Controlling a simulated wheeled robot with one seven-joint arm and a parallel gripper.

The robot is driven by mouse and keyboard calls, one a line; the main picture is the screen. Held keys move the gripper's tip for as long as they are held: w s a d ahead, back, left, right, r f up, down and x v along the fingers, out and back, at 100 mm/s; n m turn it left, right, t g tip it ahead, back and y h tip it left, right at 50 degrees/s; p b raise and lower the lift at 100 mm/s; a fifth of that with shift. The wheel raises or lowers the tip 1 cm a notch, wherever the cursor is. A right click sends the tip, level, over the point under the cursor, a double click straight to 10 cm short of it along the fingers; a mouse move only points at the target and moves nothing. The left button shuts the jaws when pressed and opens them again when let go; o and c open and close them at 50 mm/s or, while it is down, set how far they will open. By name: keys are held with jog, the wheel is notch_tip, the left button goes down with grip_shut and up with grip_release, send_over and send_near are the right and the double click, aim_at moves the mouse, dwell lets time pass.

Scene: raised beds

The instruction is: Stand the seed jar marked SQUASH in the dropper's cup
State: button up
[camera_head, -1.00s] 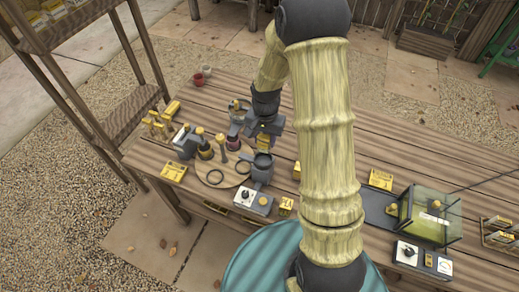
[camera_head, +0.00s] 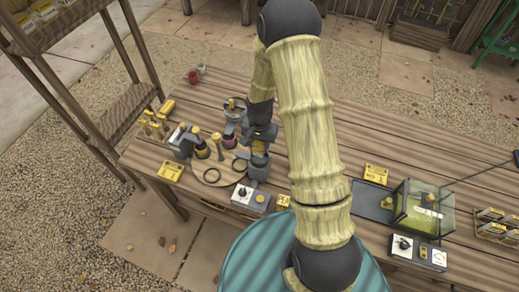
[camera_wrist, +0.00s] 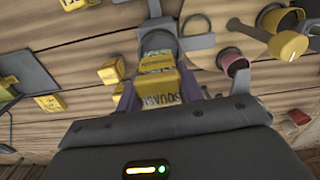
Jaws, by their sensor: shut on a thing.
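My gripper (camera_wrist: 158,92) is shut on the SQUASH jar (camera_wrist: 155,85), a jar with a yellow top and its name in dark letters. In the head view my gripper (camera_head: 261,134) holds the yellow-labelled jar (camera_head: 259,148) over the dropper's grey cup (camera_head: 257,172). The jar's lower end meets the cup's mouth in this view. I cannot tell whether it is inside the cup or just above it. In the wrist view part of the dropper (camera_wrist: 158,42) shows beyond the jar.
A round board (camera_head: 212,174) with dark rings and jars lies left of the cup. A white control box (camera_head: 250,198) with a dial stands in front. A glass tank (camera_head: 423,208) is at the right. The bench's back right is clear.

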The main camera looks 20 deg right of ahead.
aim_at(260, 152)
jog(key=shift+w+f, duration=0.1)
jog(key=shift+d, duration=0.1)
jog(key=shift+s+f, duration=0.2)
jog(key=shift+f, duration=0.05)
notch_tip(260, 152, down, 4)
jog(key=shift+w+r+p, duration=0.15)
jog(key=shift+r+p, duration=0.05)
jog(key=shift+p, duration=0.5)
jog(key=shift+f, duration=0.15)
jog(key=o, duration=1)
jog(key=shift+o, duration=0.2)
